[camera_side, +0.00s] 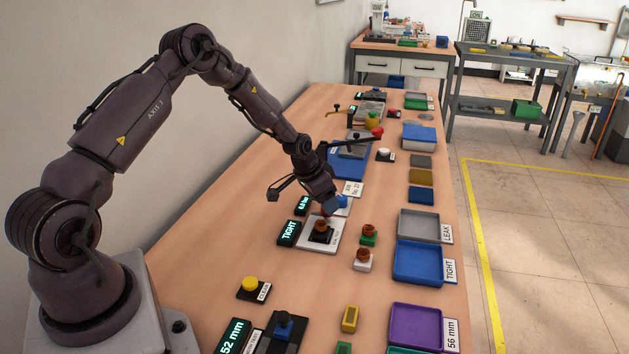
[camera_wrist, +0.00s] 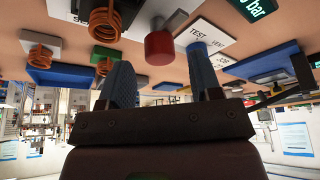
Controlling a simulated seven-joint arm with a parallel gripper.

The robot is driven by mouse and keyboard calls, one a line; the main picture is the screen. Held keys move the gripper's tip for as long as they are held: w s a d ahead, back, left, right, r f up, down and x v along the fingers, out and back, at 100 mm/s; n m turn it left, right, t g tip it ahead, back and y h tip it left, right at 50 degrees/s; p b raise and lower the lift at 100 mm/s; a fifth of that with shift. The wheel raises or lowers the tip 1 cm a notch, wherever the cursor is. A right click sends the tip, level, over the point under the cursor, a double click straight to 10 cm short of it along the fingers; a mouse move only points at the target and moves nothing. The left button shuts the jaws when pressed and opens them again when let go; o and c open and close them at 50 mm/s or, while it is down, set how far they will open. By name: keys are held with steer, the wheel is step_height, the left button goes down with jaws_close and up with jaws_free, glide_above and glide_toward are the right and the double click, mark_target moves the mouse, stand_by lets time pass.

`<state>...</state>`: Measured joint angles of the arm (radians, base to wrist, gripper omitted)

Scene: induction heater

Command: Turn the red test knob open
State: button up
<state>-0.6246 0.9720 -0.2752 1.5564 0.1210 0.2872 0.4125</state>
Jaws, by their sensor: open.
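The red test knob (camera_wrist: 159,47) is a red cylinder with a grey stem. In the wrist view it shows between the two blue fingers of my gripper (camera_wrist: 160,56), with a gap visible on each side. The fingers are apart and hold nothing. A white card reading TEST and VENT (camera_wrist: 201,33) lies beside the knob, partly behind the right finger. In the side view my gripper (camera_side: 334,202) is low over the bench, and the knob there is mostly hidden by the fingers. Whether the fingertips reach down alongside the knob I cannot tell.
A copper coil on a dark block (camera_side: 321,228) stands on a white plate close in front of my gripper, by the TIGHT display (camera_side: 289,232). More coils (camera_side: 368,232) stand to the right. A blue tray (camera_side: 418,263) lies near the bench's right edge.

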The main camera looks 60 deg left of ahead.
steer(key=v, duration=1)
steer(key=shift+s+r, duration=0.2)
steer(key=shift+r, duration=0.15)
steer(key=s+d+r, duration=0.9)
steer(key=s, duration=0.3)
steer(key=s+d+r+t, duration=0.1)
steer(key=s+d+r, duration=0.9)
steer(key=s, duration=0.2)
steer(key=shift+s, duration=0.3)
